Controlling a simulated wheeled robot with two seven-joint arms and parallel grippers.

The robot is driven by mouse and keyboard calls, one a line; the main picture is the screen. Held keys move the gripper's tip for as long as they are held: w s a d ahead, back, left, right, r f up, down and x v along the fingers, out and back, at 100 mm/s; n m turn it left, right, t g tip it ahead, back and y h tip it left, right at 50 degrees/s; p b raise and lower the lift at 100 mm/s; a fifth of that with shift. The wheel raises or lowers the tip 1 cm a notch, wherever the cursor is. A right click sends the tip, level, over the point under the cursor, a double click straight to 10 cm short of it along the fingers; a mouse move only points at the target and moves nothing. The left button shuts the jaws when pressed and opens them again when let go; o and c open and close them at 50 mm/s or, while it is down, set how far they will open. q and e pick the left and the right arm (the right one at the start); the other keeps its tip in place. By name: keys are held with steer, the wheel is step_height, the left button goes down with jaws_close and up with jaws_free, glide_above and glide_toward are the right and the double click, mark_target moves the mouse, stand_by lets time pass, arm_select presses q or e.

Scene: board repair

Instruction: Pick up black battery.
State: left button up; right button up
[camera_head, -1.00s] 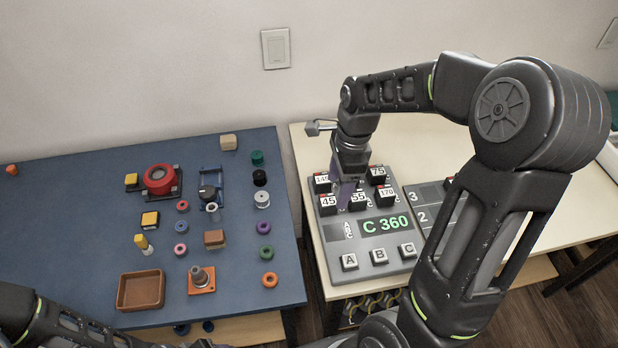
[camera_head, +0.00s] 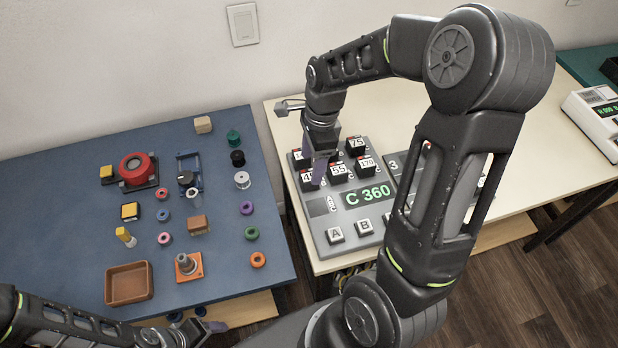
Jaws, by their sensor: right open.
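Several black batteries with white number labels and red marks stand on the grey board (camera_head: 318,206) on the right table. The 55 battery (camera_head: 339,173), the 75 battery (camera_head: 356,147) and the 170 battery (camera_head: 368,167) show well. The 45 battery (camera_head: 306,178) and another behind it are partly hidden by my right gripper. My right gripper (camera_head: 319,181) points down, open, at the 45 battery's right side, left of the 55 battery. Whether it touches either is unclear. My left gripper (camera_head: 213,327) shows only partly at the bottom edge, low by the blue table.
The blue table (camera_head: 60,215) holds several coloured spools, a red round part (camera_head: 134,168), a brown tray (camera_head: 128,284) and an orange-based post (camera_head: 188,266). The board has a C 360 display (camera_head: 368,196) and letter keys. A white device (camera_head: 600,118) stands far right.

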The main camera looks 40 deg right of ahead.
mark_target(309, 175)
steer(key=f, duration=0.5)
steer(key=shift+w+a+p, duration=0.1)
steer(key=shift+a+p, duration=0.25)
steer(key=shift+p, duration=0.05)
steer(key=shift+c, duration=0.3)
jaws_close()
stand_by(0.5)
